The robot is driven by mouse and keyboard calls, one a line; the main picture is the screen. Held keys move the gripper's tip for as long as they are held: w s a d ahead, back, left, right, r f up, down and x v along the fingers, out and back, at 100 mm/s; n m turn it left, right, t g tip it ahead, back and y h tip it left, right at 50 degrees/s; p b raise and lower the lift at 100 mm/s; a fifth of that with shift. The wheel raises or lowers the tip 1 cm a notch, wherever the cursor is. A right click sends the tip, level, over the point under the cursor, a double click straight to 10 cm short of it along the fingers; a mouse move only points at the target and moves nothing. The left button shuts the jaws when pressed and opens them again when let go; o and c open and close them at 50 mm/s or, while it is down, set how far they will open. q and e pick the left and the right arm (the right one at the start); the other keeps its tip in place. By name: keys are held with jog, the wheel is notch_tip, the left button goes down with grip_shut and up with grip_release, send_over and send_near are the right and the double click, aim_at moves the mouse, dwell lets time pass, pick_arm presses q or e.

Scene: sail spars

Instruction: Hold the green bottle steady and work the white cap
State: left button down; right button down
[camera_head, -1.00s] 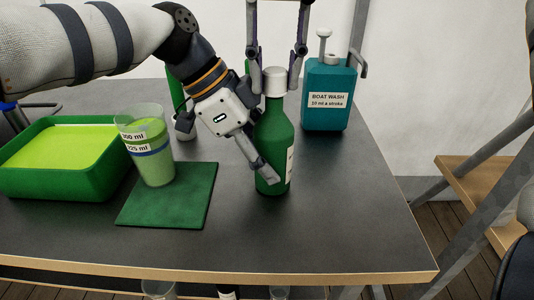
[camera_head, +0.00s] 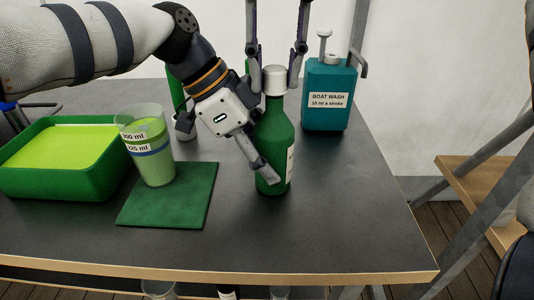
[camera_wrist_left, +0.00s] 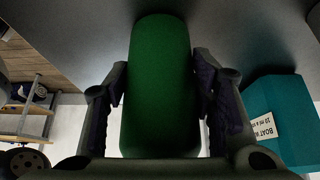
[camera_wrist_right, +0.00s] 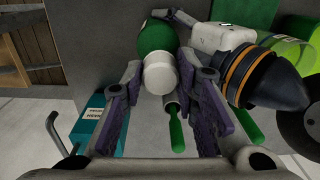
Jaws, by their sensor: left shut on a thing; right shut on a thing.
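The green bottle (camera_head: 274,135) stands upright on the dark table, with a white label partly seen on its right side. The white cap (camera_head: 275,81) sits on top of its neck. My left gripper (camera_head: 266,172) is shut around the bottle's body; in the left wrist view its fingers lie on both sides of the green bottle (camera_wrist_left: 158,85). My right gripper (camera_head: 275,88) comes from above and is shut on the cap, one finger on each side. In the right wrist view the white cap (camera_wrist_right: 160,75) shows between the fingertips.
A teal boat wash pump bottle (camera_head: 327,95) stands behind right. At left are a measuring cup (camera_head: 150,160) of green liquid on a green mat (camera_head: 190,205) and a green tray (camera_head: 60,185) of yellow-green liquid. The table's front right is clear.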

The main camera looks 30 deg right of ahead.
pick_arm(q)
jog(key=shift+f, duration=0.3)
jog(key=c, duration=0.6)
grip_release()
jog(key=shift+w+r, duration=0.1)
jog(key=shift+r, duration=0.1)
jog(key=shift+r, duration=0.1)
jog(key=shift+r, duration=0.2)
jog(key=v, duration=0.8)
jog(key=w+a+r+n+t+h, duration=0.1)
jog(key=w+a+r+t, duration=0.1)
jog(key=w+a, duration=0.4)
jog(key=w+a+r+n+t+h, duration=0.2)
jog(key=w+a, duration=0.4)
jog(key=w, duration=0.1)
jog(key=w+a+r+n+t+h, duration=0.1)
jog(key=w+a+r+t+h, duration=0.1)
jog(key=w+a, duration=0.4)
jog(key=shift+w+a+r+n+t, duration=0.1)
jog(key=shift+w+n+t, duration=0.1)
jog(key=shift+w, duration=0.2)
jog(key=shift+w+a+r+n+t, duration=0.1)
jog(key=shift+w+r+t, duration=0.1)
jog(key=shift+w, duration=0.2)
